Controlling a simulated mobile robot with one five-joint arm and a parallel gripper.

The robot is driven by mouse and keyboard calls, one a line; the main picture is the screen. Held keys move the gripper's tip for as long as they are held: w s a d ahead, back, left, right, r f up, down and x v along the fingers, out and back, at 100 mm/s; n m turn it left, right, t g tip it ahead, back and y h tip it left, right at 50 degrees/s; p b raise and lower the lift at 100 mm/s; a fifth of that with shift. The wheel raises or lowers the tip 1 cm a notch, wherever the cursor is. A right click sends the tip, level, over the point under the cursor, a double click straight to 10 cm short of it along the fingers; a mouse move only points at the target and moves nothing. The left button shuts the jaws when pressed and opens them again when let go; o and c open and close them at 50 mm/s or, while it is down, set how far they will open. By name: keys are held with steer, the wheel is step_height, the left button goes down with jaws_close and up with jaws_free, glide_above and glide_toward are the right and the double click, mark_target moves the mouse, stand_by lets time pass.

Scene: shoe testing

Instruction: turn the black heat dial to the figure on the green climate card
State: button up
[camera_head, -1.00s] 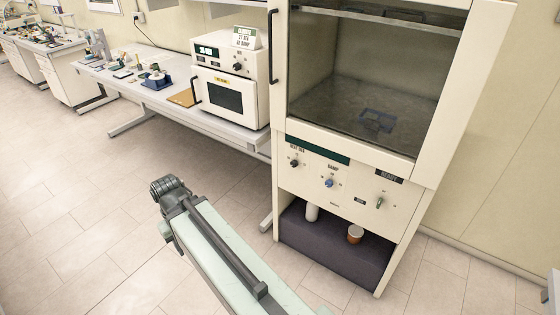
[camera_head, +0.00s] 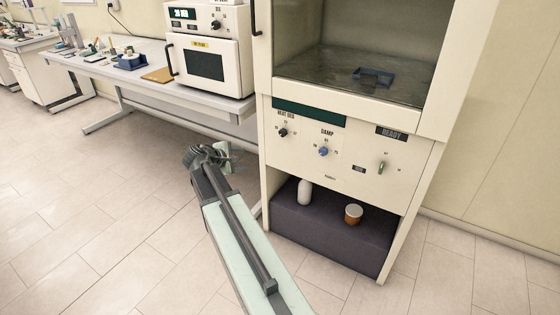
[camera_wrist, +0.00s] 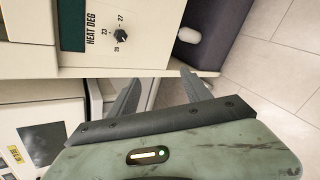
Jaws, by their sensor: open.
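The black heat dial (camera_head: 283,132) is on the cream cabinet's front panel at left, under a dark green strip. In the wrist view the dial (camera_wrist: 121,36) appears sideways beside the HEAT DEG label, with small figures around it; its exact pointer setting is unclear. My gripper (camera_head: 228,157) is in front of and below the panel, to the dial's left in the head view. In the wrist view my gripper (camera_wrist: 160,90) has its fingers apart with nothing between them, clear of the dial. The green climate card is cut off above the head view, its figures unreadable now.
A cream oven (camera_head: 211,66) sits on the bench at left. The floor is open.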

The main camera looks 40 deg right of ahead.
steer(key=w+d+f+n+h+b, duration=0.1)
steer(key=d+f+n+h+b, duration=0.1)
steer(key=d+b, duration=0.3)
steer(key=w+d+f+n+h+b, duration=0.1)
steer(key=d+f+n+h+b, duration=0.15)
steer(key=d, duration=0.35)
steer(key=n+t+h+b, duration=0.2)
steer(key=n+b, duration=0.3)
steer(key=n, duration=0.1)
glide_toward(282, 134)
steer(key=d, duration=0.1)
steer(key=x, duration=0.8)
steer(key=shift+w, duration=0.25)
steer(key=shift+a+m, duration=0.15)
steer(key=shift+m, duration=0.1)
jaws_close()
